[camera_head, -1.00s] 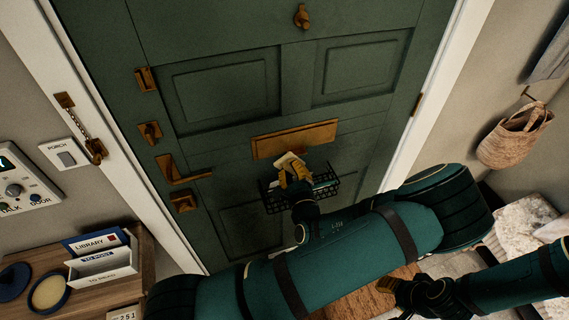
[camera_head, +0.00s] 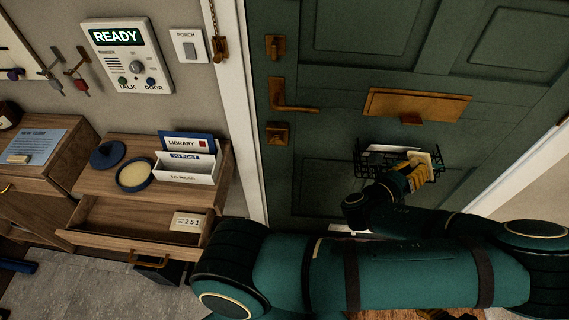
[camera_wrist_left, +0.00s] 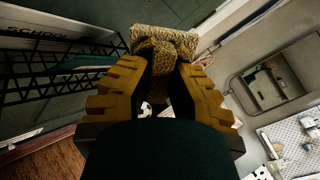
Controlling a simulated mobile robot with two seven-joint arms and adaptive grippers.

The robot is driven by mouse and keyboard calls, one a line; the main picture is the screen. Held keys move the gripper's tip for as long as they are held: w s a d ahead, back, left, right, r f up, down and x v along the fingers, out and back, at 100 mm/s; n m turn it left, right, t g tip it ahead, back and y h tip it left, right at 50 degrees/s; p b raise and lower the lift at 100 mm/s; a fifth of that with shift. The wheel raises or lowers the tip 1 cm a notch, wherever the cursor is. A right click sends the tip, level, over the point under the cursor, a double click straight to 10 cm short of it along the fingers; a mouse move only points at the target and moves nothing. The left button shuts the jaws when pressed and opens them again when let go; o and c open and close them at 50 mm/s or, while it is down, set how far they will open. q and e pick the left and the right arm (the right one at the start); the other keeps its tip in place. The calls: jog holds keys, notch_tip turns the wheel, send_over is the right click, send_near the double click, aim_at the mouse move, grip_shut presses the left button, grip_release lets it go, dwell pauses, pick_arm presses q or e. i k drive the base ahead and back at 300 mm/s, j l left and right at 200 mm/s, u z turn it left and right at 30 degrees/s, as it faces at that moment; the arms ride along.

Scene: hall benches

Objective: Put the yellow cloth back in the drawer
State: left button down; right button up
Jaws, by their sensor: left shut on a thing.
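The yellow cloth (camera_wrist_left: 165,42) is bunched between the fingers of my left gripper (camera_wrist_left: 160,95) in the left wrist view. In the head view, the pale cloth (camera_head: 432,160) shows at the tips of my left gripper (camera_head: 418,178), beside the wire basket on the door. The wooden drawer (camera_head: 110,239) at the left is pulled out under the cabinet top, its brass handle facing the room. A small card reading 251 (camera_head: 187,222) shows at its right end. A small yellow sliver at the bottom edge may be my right gripper (camera_head: 436,314); its jaws cannot be made out.
The wire basket (camera_head: 366,164) holds papers beneath the brass mail slot (camera_head: 417,104). On the cabinet top (camera_head: 98,183) stand a letter holder (camera_head: 185,167) and an opened round tin (camera_head: 134,174). The door handle (camera_head: 290,104) juts out between the basket and cabinet.

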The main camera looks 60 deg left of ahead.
aim_at(120, 220)
jog(key=k+u, duration=0.15)
jog(key=u, duration=0.15)
jog(key=k+j+u, duration=0.1)
jog(key=u, duration=0.2)
jog(key=j+u, duration=0.1)
jog(key=u, duration=1.3)
